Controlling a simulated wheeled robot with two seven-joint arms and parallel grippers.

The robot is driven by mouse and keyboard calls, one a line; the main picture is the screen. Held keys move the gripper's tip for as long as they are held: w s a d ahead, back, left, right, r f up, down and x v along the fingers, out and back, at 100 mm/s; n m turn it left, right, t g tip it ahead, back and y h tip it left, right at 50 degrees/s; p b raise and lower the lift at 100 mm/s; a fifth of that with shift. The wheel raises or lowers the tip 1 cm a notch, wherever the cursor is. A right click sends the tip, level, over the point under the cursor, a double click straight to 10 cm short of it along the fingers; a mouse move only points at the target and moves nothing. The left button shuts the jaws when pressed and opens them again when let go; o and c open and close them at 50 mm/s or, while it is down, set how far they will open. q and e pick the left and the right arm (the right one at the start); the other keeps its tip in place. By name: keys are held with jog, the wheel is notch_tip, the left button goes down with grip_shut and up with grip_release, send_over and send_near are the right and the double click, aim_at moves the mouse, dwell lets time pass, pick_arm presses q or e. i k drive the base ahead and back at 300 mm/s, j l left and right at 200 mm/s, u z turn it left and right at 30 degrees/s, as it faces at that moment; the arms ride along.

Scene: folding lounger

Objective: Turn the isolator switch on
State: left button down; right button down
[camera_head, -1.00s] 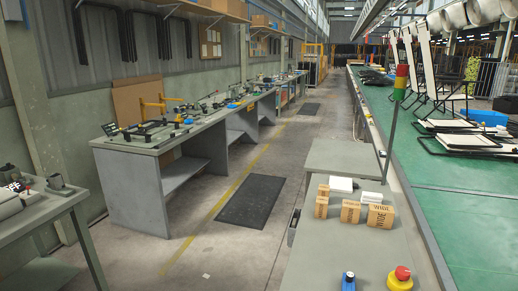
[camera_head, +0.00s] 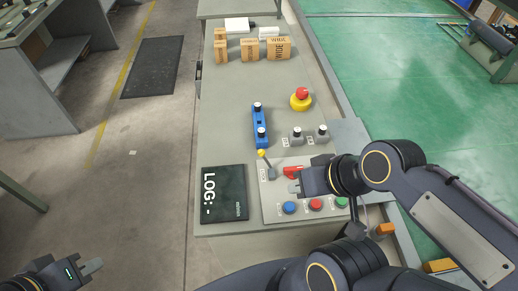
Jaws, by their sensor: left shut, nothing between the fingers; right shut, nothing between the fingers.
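A red handle (camera_head: 292,172), which looks like the isolator switch, sits on the light grey control panel (camera_head: 271,209) at the near end of the bench. Its pointing direction is hard to tell because my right arm partly covers that area. My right gripper (camera_head: 296,188) is shut and empty, just below and right of the red handle; whether they touch cannot be told. My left gripper (camera_head: 92,267) is shut and empty, low at the left over the floor, far from the panel.
The panel also has a yellow-tipped lever (camera_head: 262,155) and blue (camera_head: 289,208), red (camera_head: 315,205) and green buttons. A black LOG board (camera_head: 224,194), a blue block (camera_head: 259,127), grey knobs (camera_head: 297,135) and a yellow-based red emergency stop (camera_head: 301,98) are close. Cardboard boxes (camera_head: 279,49) stand farther back.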

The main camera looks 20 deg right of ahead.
aim_at(289, 171)
jog(key=k+l+z, duration=0.15)
jog(key=z, duration=0.95)
jog(key=i+j+u, duration=0.1)
jog(key=u, duration=0.35)
